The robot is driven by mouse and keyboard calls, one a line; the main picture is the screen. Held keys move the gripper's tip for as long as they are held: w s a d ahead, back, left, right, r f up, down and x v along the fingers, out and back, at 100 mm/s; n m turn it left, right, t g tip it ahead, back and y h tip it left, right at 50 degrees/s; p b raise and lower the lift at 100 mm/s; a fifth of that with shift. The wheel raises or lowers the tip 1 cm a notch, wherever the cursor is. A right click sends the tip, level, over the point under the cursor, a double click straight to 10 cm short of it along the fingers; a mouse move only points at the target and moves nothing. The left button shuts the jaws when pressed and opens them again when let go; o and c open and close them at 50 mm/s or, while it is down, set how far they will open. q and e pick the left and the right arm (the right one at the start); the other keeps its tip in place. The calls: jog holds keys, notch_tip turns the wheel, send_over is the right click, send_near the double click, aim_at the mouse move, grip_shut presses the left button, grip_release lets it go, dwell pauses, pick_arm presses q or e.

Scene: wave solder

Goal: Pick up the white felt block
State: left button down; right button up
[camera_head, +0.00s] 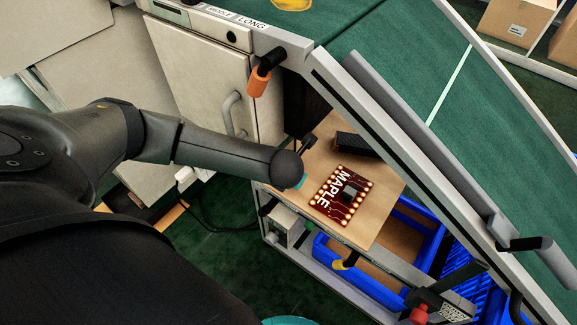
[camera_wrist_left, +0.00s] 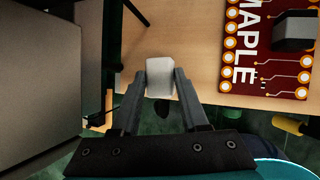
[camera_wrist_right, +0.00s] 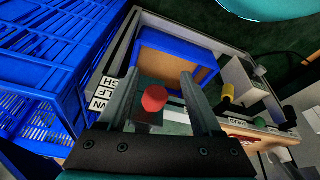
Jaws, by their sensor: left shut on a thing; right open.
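The white felt block (camera_wrist_left: 159,78) shows in the left wrist view between the two fingertips of my left gripper (camera_wrist_left: 160,84), which is shut on it. Behind the block in that view is the wooden shelf. In the head view my left arm reaches in from the left to the shelf's left edge. There the arm's end hides the fingers and the block. My right gripper (camera_wrist_right: 155,84) is open in the right wrist view, with a red knob (camera_wrist_right: 154,98) showing between its fingers. I cannot tell how far the knob is from the fingers.
A dark red MAPLE board (camera_head: 341,196) and a black block (camera_head: 357,145) lie on the wooden shelf (camera_head: 385,205). An orange-handled lever (camera_head: 259,80) and a sloped rail border it. Blue crates (camera_wrist_right: 50,60) and a blue bin (camera_wrist_right: 175,50) stand low.

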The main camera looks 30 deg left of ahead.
notch_tip(320, 180, up, 6)
jog(key=t+b, duration=0.2)
jog(key=b, duration=0.1)
pick_arm(q)
jog(key=s+d+b, duration=0.5)
jog(key=s+d, duration=0.1)
jog(key=s, duration=0.6)
jog(key=shift+d, duration=0.25)
pick_arm(e)
jog(key=w+a+r+t+y, duration=0.2)
jog(key=w+a+t+y, duration=0.2)
jog(key=a, duration=0.5)
jog(key=shift+w+a+r+t+y, duration=0.2)
jog(key=shift+w+a+t+y, duration=0.2)
jog(key=shift+w+t, duration=1.1)
